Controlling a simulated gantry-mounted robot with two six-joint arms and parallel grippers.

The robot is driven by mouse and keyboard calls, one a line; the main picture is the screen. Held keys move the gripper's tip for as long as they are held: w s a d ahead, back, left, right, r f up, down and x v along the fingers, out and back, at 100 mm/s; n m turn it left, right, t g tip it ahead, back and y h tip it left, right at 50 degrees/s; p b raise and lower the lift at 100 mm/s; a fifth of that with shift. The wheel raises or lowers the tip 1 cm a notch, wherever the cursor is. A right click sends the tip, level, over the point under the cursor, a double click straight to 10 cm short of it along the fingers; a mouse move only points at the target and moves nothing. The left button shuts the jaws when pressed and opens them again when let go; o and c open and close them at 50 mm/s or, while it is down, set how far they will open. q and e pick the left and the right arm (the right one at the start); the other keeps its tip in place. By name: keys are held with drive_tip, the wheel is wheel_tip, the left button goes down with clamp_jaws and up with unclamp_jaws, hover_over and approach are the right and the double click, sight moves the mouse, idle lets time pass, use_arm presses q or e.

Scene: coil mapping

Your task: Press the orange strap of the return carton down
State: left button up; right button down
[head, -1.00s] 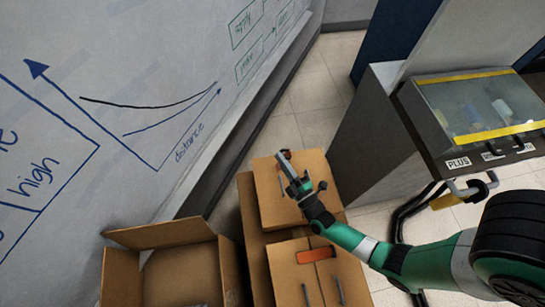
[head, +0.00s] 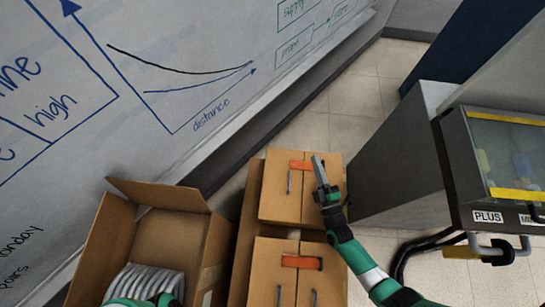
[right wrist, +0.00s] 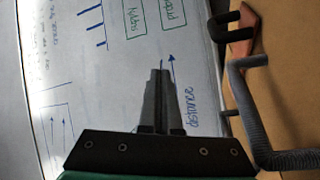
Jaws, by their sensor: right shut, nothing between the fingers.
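Two closed brown cartons each carry an orange strap across the middle seam in the head view. The far carton (head: 270,200) has its strap (head: 300,165) near its back edge; the near carton (head: 258,270) has its strap (head: 301,262) near its back edge. I cannot tell which is the return carton. My right gripper (head: 318,165) is shut and empty, over the right part of the far carton, just right of its visible strap. In the right wrist view, the shut fingers (right wrist: 160,85) point toward the whiteboard, and an orange strap (right wrist: 240,48) shows at upper right. My left gripper is not seen.
An open carton (head: 90,265) at lower left holds grey ribbed pieces (head: 145,281). Grey handles (head: 289,181) stand on the closed cartons. The whiteboard (head: 190,60) rises at left. A dark cabinet with a glass-topped case (head: 500,150) stands at right. Floor shows behind.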

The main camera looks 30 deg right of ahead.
idle(0.8)
wheel_tip(320, 180, up, 4)
drive_tip(key=p, duration=0.4)
drive_tip(key=s+a+f, duration=0.1)
drive_tip(key=s, duration=0.1)
drive_tip(key=s+a+f, duration=0.1)
drive_tip(key=s+a, duration=0.1)
drive_tip(key=s+a+f, duration=0.1)
drive_tip(key=s+a, duration=0.1)
drive_tip(key=shift+s+a+f, duration=0.1)
drive_tip(key=shift+f, duration=0.1)
drive_tip(key=shift+s+a+f, duration=0.35)
drive_tip(key=shift+s+a, duration=0.05)
drive_tip(key=shift+s, duration=0.2)
drive_tip(key=shift+r+p, duration=0.1)
drive_tip(key=shift+p, duration=0.2)
